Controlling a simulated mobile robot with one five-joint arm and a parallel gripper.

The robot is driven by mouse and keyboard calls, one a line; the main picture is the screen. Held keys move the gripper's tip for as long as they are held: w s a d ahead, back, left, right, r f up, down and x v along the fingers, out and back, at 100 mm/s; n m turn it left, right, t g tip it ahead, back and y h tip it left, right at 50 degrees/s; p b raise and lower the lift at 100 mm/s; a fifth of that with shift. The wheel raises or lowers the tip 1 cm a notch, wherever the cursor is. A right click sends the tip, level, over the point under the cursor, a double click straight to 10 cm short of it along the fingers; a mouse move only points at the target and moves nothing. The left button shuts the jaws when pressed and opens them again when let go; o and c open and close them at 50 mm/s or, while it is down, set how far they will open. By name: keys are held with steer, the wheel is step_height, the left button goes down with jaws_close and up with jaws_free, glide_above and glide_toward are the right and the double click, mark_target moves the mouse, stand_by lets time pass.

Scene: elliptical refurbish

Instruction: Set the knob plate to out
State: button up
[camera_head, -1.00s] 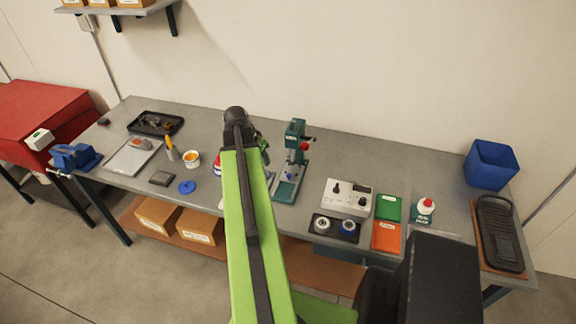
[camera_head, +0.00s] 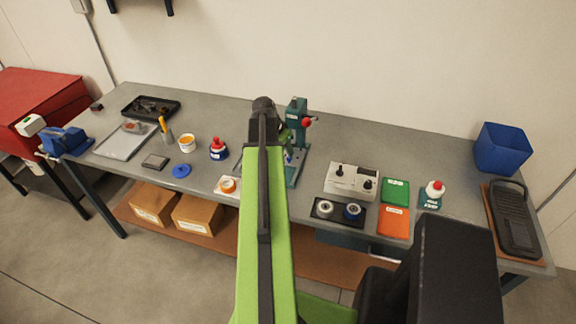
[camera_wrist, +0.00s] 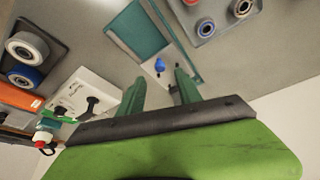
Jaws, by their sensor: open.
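I cannot tell for sure which thing is the knob plate. A white box with black knobs (camera_head: 352,181) sits on the bench right of the green press; it also shows at the left of the wrist view (camera_wrist: 80,97). A small pale plate with an orange round part (camera_head: 228,186) lies near the front edge, left of my arm. My gripper (camera_wrist: 158,90) is open and empty, its green fingers apart. It is by the press (camera_head: 297,142), partly hidden by my arm in the head view. A blue-topped pin (camera_wrist: 159,66) shows between the fingers in the picture.
A black tray with two rollers (camera_head: 338,211), a green pad (camera_head: 396,191), an orange pad (camera_head: 394,222) and a red-capped bottle (camera_head: 434,190) lie to the right. A blue bin (camera_head: 501,149) stands at the far right. A red-topped bottle (camera_head: 218,149) stands left of my arm.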

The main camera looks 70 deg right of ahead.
mark_target(289, 158)
steer(key=b+x, duration=0.4)
steer(key=x, duration=0.2)
steer(key=shift+f, duration=0.2)
steer(key=shift+r, duration=0.15)
jaws_close()
stand_by(0.9)
